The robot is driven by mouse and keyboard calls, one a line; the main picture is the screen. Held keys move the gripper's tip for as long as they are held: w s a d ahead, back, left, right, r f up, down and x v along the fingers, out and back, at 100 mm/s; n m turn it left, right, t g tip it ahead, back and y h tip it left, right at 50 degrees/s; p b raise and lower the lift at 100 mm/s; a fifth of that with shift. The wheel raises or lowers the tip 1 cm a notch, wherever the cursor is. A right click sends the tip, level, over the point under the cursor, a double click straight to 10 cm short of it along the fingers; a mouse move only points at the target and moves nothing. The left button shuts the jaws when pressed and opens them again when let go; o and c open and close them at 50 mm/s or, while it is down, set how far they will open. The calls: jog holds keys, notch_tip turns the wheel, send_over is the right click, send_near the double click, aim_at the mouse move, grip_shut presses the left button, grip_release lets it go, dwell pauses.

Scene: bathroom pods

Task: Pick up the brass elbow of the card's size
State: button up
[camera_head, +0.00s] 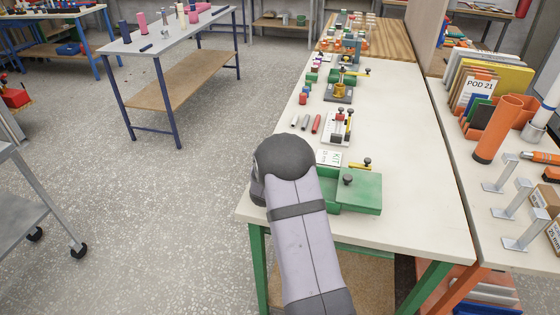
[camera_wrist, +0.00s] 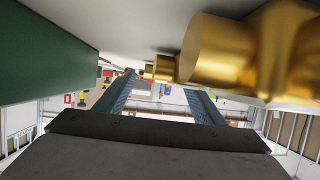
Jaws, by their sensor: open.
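In the head view a small white card reading "KIT" (camera_head: 328,158) lies on the white bench; its size line is too small to read. A brass piece with a black knob (camera_head: 361,164) is behind the green box (camera_head: 360,192). In the wrist view a large brass elbow (camera_wrist: 225,52) looms close at the upper right, beside the right finger. A smaller brass piece (camera_wrist: 161,68) shows near the gap between the fingertips. My gripper (camera_wrist: 161,84) is open, with nothing clearly between its fingers. In the head view my arm hides it.
A green block (camera_wrist: 45,52) is close at the left of the wrist view. Farther along the bench stand a fixture (camera_head: 339,125), grey and red tubes (camera_head: 315,123) and another brass part (camera_head: 341,90). A side bench (camera_head: 480,190) is at right. The bench's right front is clear.

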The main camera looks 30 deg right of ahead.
jog(key=shift+w+d, duration=0.1)
jog(key=c, duration=1.2)
notch_tip(320, 180, up, 10)
